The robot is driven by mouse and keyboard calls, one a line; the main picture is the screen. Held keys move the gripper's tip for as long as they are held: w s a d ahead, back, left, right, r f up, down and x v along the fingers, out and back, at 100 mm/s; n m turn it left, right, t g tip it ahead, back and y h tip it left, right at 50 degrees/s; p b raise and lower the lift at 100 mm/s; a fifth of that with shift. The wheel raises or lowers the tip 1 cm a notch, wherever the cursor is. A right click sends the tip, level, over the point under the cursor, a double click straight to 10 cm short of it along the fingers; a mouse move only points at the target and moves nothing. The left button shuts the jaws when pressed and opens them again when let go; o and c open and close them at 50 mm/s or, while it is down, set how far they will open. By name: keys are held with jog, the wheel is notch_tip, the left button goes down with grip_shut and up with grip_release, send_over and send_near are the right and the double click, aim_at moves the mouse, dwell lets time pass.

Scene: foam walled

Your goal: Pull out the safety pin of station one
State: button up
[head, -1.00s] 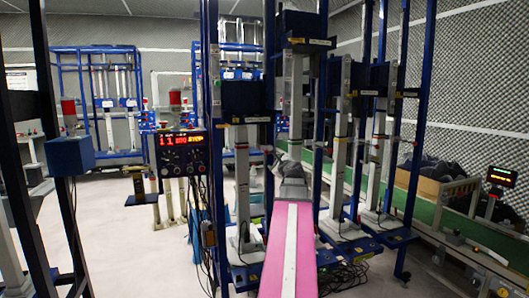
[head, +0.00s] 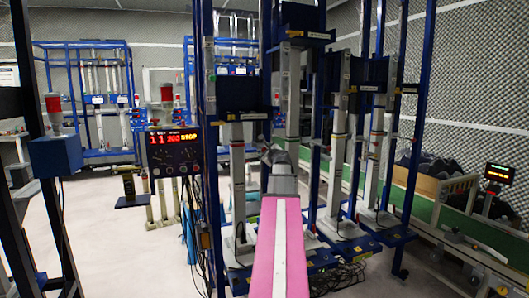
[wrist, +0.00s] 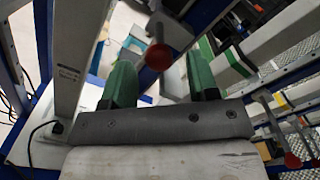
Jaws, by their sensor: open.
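In the wrist view my gripper (wrist: 160,80) is open, with two green fingers set apart and nothing between their pads that I can see held. A second red-ended pin (wrist: 292,160) is at the lower right, outside the fingers. In the head view my pink arm reaches into the blue test frame (head: 205,90); the fingertips are too small to make out. No station number is readable.
Upright grey columns (head: 337,165) stand close around my arm. A control box with red digits (head: 175,150) hangs at the left. Black cables (head: 340,277) lie at the frame's foot. A green conveyor (head: 455,215) runs along the right. Pale floor is open at the left.

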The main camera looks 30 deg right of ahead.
jog(key=shift+w+d, duration=0.15)
jog(key=shift+w, duration=0.55)
jog(key=shift+w+d, duration=0.1)
jog(key=shift+w, duration=0.55)
jog(key=shift+c, duration=0.3)
grip_shut()
jog(key=s+a, duration=0.1)
jog(key=s, duration=0.7)
jog(key=shift+s+a, duration=0.4)
jog(key=shift+o, duration=0.3)
grip_release()
jog(key=shift+s, duration=0.1)
